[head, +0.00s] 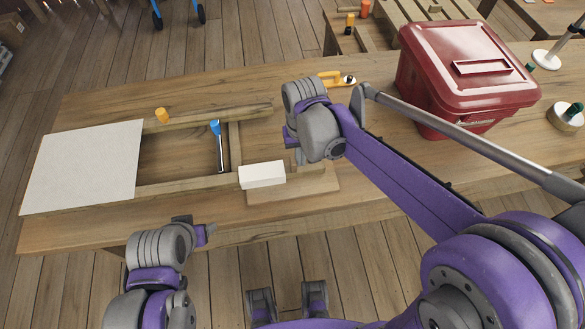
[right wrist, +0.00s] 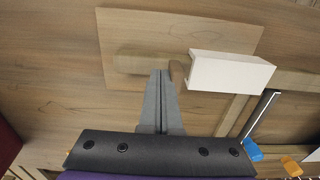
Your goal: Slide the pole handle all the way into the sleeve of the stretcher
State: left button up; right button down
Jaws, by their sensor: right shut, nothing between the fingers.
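The stretcher is a wooden frame (head: 190,182) with a white canvas (head: 85,165) at its left end. A white block-shaped sleeve (head: 262,175) sits at its near right corner and shows in the right wrist view (right wrist: 232,72). A rounded light wooden piece, apparently the pole handle (right wrist: 132,63), lies in line with the sleeve. Darker wood (right wrist: 178,73) meets the sleeve's end. My right gripper (right wrist: 159,76) is shut and empty, pointing down over the handle, hiding its middle; I cannot tell if it touches. My left gripper (head: 208,232) is near the table's front edge, apart from the stretcher.
An orange cap (head: 162,115) stands on the far rail. A yellow tool (head: 336,80) lies behind my right gripper. A red lidded bin (head: 465,75) stands at the right. A flat board (head: 293,193) lies under the handle.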

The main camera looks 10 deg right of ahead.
jog(key=shift+a, duration=0.55)
jog(key=shift+d, duration=0.1)
jog(key=shift+d, duration=0.7)
pick_arm(q)
jog(key=r+p, duration=0.1)
jog(key=w+r+p, duration=0.1)
jog(key=r+p, duration=0.2)
jog(key=r, duration=0.1)
jog(key=shift+w+r, duration=0.15)
jog(key=shift+w, duration=0.15)
pick_arm(e)
notch_tip(320, 180, up, 7)
pick_arm(q)
jog(key=shift+s, duration=0.1)
